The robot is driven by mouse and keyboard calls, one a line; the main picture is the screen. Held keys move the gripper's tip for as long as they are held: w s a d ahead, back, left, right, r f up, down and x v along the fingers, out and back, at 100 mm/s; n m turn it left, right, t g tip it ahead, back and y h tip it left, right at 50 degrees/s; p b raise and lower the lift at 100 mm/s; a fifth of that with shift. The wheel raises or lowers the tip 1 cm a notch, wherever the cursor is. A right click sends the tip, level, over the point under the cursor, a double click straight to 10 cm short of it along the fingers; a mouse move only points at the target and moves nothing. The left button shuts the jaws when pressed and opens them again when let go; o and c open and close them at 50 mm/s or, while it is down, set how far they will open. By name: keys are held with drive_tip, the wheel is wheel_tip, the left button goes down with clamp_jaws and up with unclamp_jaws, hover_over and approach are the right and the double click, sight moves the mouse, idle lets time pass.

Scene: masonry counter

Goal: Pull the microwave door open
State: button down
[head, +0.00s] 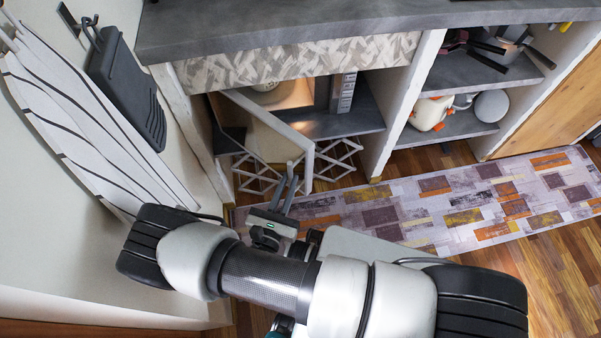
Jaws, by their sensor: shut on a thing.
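The microwave (338,95) sits in the open bay under the grey counter, with its lit interior and a round plate visible. Its door (268,122) stands partly open, swung out from the left side, with its free edge toward me. My gripper (291,168) is at the outer face of the door near that free edge. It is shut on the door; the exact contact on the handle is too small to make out.
The grey countertop (330,27) runs above the bay. A white lattice rack (335,165) stands below the microwave. Shelves at the right hold pans and a white-orange container (431,113). An ironing board (85,115) leans at the left. A patterned rug (470,205) covers the floor.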

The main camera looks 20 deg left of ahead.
drive_tip(key=s+a+b, duration=0.1)
drive_tip(key=s+a, duration=0.5)
drive_tip(key=shift+a+r+y+b, duration=0.25)
drive_tip(key=shift+a+y+b, duration=0.05)
drive_tip(key=shift+a, duration=0.05)
drive_tip(key=c, duration=1.8)
unclamp_jaws()
drive_tip(key=shift+w, duration=0.1)
drive_tip(key=shift+d+f, duration=0.1)
drive_tip(key=shift+d, duration=0.05)
drive_tip(key=shift+d+f, duration=0.1)
drive_tip(key=shift+d, duration=0.1)
